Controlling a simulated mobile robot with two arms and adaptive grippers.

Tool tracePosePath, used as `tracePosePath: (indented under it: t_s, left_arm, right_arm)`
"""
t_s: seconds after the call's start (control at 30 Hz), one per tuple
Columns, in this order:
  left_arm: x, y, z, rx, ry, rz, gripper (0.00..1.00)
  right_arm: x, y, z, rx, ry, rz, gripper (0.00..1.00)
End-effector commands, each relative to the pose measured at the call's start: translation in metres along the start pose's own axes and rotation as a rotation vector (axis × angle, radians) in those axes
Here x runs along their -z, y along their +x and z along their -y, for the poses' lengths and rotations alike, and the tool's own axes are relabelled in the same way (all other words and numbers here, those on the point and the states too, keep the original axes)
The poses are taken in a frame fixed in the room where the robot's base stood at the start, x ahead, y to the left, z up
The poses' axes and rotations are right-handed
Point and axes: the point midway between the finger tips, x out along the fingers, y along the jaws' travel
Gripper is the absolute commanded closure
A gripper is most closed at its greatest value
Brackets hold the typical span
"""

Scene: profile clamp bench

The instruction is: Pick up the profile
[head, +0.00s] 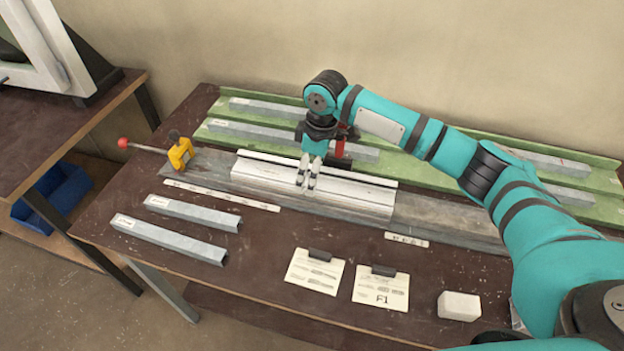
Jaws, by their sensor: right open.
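A long white profile (350,195) lies in the middle of the bench on a grey bed (440,212), running left to right. My right gripper (307,184) points down over the left-middle part of it. Its fingertips are close together in the picture, at or just above the profile; I cannot tell whether they touch it. The gripper is open, and I see nothing lifted in it. Part of a red clamp handle (340,145) shows just behind the gripper. My left gripper is not in view.
Two grey bars (193,213) (168,239) lie at the front left. More bars lie in the green tray (215,108) behind. A yellow block (180,153) with a red-knobbed rod stands left. Two cards (315,272) (381,290) and a white block (459,306) are in front.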

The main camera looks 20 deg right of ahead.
Motion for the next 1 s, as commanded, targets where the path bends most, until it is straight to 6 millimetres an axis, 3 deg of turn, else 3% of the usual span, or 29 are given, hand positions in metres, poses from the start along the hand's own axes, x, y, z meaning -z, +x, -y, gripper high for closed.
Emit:
tracePosePath:
  t_s: [0.2,0.5,1.0]
  left_arm:
    - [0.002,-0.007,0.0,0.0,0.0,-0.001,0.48]
    - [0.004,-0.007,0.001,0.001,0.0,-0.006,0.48]
    - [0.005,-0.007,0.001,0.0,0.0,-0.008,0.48]
  right_arm:
    - [-0.003,0.028,-0.001,0.001,0.0,0.001,0.06]
    - [-0.003,0.033,-0.001,0.0,-0.001,0.0,0.07]
    - [-0.003,0.033,-0.002,-0.001,-0.001,0.0,0.72]
